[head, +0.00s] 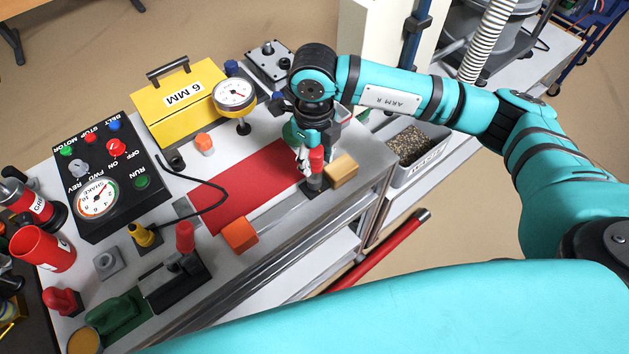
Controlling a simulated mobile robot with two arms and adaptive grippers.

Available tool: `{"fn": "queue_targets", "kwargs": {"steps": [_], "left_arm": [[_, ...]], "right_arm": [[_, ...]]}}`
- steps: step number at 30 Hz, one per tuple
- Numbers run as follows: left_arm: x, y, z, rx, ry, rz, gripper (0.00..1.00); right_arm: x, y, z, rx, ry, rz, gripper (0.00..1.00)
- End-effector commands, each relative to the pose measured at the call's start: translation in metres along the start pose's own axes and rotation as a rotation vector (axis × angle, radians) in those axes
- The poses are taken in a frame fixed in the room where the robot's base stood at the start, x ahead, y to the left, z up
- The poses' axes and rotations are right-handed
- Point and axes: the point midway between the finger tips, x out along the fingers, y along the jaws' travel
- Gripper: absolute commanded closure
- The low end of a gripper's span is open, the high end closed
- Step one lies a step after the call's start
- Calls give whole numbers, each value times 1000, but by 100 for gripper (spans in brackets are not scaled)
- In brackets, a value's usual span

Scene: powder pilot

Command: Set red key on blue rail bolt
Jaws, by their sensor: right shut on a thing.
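My right gripper (309,163) points down over the right end of the bench, near the rail. It is shut on a red piece (317,156), which looks like the red key and is partly hidden by the fingers. A dark grey cylinder (313,185) shows directly under the red piece; I cannot tell whether they touch. No bolt that is clearly the blue rail bolt shows near the rail (279,212). Dark blue knobs stand at the back, one beside the gauge (231,67) and one left of my wrist (278,98). My left gripper is out of view.
A tan block (342,171) stands close right of the gripper, and an orange block (240,235) stands further left along the rail. A pressure gauge (234,94) and yellow box (180,103) stand behind.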

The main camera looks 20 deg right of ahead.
Motion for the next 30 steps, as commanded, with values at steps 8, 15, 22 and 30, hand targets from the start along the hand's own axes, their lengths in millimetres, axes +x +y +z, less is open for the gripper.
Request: {"fn": "queue_targets", "kwargs": {"steps": [8,15,22,30], "left_arm": [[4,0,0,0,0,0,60],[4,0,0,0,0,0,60],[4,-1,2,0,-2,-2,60],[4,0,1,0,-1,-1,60]], "right_arm": [[2,0,0,0,-1,0,51],[3,0,0,0,-1,0,34],[-1,0,0,0,-1,-1,34],[-49,0,1,-2,-5,-2,34]]}}
